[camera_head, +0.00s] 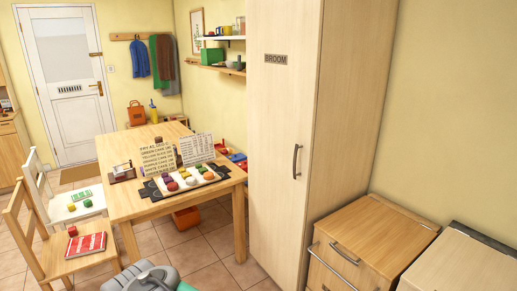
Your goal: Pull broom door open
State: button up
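The broom door (274,150) is the tall pale wood front of a cabinet right of the middle. It bears a "BROOM" label (276,59) near its top. It looks shut against the cabinet. Its dark curved handle (296,161) stands upright near the door's right edge, about halfway up the picture. Nothing touches the handle. A grey and green part of my own body shows at the bottom edge, left of the door. My gripper does not show in this view.
A wooden table (120,204) with a tray (148,189) stands left of the cabinet. Two chairs (57,267) are at its left. A low drawer unit (375,243) with a bar handle stands right of the cabinet. Tiled floor (215,250) shows between table and cabinet.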

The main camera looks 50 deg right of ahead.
aim_at(283, 37)
jog(key=z, duration=0.55)
jog(key=i, duration=1.6)
jog(key=z, duration=0.85)
